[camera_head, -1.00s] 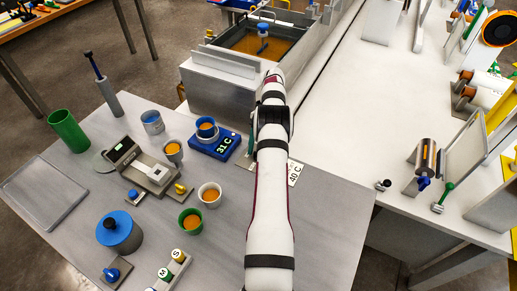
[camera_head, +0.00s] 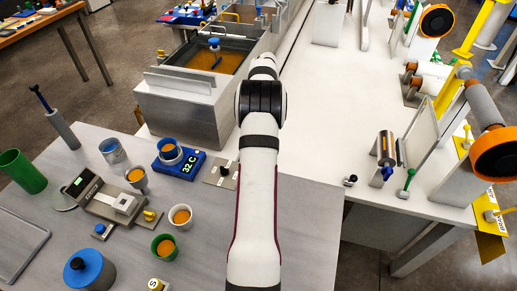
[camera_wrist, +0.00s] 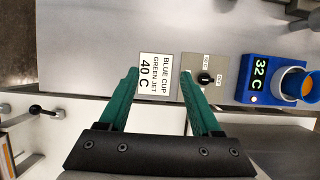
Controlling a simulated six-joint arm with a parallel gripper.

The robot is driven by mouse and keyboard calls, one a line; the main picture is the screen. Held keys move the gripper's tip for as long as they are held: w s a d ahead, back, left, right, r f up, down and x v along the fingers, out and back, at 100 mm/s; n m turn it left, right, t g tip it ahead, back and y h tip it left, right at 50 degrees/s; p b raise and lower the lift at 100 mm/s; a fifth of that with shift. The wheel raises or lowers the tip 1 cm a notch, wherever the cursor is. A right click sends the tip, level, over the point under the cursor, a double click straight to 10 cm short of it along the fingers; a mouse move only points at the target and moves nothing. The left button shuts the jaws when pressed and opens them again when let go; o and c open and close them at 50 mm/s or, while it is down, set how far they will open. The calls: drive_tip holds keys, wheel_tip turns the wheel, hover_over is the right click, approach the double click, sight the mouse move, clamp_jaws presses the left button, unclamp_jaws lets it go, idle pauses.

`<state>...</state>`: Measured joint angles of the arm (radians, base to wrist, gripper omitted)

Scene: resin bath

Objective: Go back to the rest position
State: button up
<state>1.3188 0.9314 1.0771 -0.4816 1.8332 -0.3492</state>
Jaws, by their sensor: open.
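My gripper's green fingers (camera_wrist: 159,73) are apart and empty in the wrist view. A white card (camera_wrist: 158,73) reading "BLUE CUP GREEN JET 40 C" lies beyond and between the fingertips. In the head view my white arm reaches away up the middle and hides the gripper and the card. A switch plate with a black knob (camera_wrist: 206,78) is just right of the fingers; it also shows in the head view (camera_head: 221,171). The blue heater (camera_head: 187,164) reads 32 C, with a blue cup (camera_head: 170,150) of orange liquid on it.
A grey bath (camera_head: 178,107) of orange liquid stands behind the table, left of my arm. Cups, a scale (camera_head: 110,203) and a green cylinder (camera_head: 22,171) crowd the left. The white bench (camera_head: 325,120) right of my arm has clear room.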

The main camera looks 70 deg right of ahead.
drive_tip(key=shift+s+r, duration=0.35)
drive_tip(key=shift+s, duration=0.3)
drive_tip(key=w+a+r+n+h, duration=0.1)
drive_tip(key=w+a+r+n, duration=0.1)
drive_tip(key=w+a+r, duration=0.4)
drive_tip(key=w+a+r+n+g, duration=0.1)
drive_tip(key=w+a+n, duration=0.15)
drive_tip(key=a, duration=0.55)
drive_tip(key=w+a+r+n+h, duration=0.1)
drive_tip(key=w+a+r, duration=0.35)
drive_tip(key=a, duration=0.25)
drive_tip(key=s+a+r+n, duration=0.1)
drive_tip(key=s+a+n, duration=0.25)
drive_tip(key=a, duration=1.25)
drive_tip(key=s+a+f+n, duration=0.3)
drive_tip(key=s+a, duration=0.5)
drive_tip(key=shift+s+a+t+h, duration=0.25)
drive_tip(key=shift+a+t+h, duration=0.05)
drive_tip(key=shift+a+t, duration=0.1)
